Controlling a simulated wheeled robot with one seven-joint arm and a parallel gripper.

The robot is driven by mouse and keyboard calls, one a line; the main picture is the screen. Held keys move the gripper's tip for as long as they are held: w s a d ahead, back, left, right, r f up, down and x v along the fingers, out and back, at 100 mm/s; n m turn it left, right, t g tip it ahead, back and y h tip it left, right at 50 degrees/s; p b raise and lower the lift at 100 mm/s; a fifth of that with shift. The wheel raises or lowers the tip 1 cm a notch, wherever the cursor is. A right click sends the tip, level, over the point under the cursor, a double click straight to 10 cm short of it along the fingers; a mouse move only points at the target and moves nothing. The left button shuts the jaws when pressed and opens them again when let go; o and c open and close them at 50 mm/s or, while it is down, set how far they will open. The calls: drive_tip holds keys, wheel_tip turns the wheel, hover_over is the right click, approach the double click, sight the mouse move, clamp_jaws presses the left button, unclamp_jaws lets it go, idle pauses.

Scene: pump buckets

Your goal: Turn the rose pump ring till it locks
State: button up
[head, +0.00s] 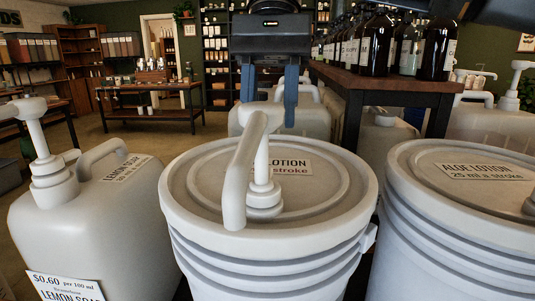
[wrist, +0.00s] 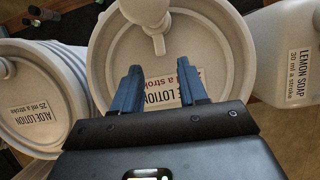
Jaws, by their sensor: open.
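The middle white bucket (head: 270,250) has a lid label (head: 290,167) reading "LOTION"; its first word is hidden behind the pump. On its lid stands a white pump with a stepped ring (head: 264,204) at the base and a long spout (head: 240,180) pointing toward the head camera. My gripper (head: 268,112) is open and empty, fingers down, above and behind the pump. In the wrist view my gripper (wrist: 162,74) has its fingers over the label (wrist: 165,90), with the pump (wrist: 148,14) cut by the top edge. I cannot tell how the ring is seated.
An aloe lotion bucket (head: 460,240) stands close on the right. A lemon soap jug (head: 85,215) with its own pump (head: 45,150) stands on the left. Behind, a wooden table (head: 390,82) holds dark bottles (head: 436,45). More jugs (head: 310,118) stand behind the bucket.

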drive_tip(key=x, duration=0.5)
drive_tip(key=shift+s+f, duration=0.15)
drive_tip(key=shift+f, duration=0.25)
clamp_jaws()
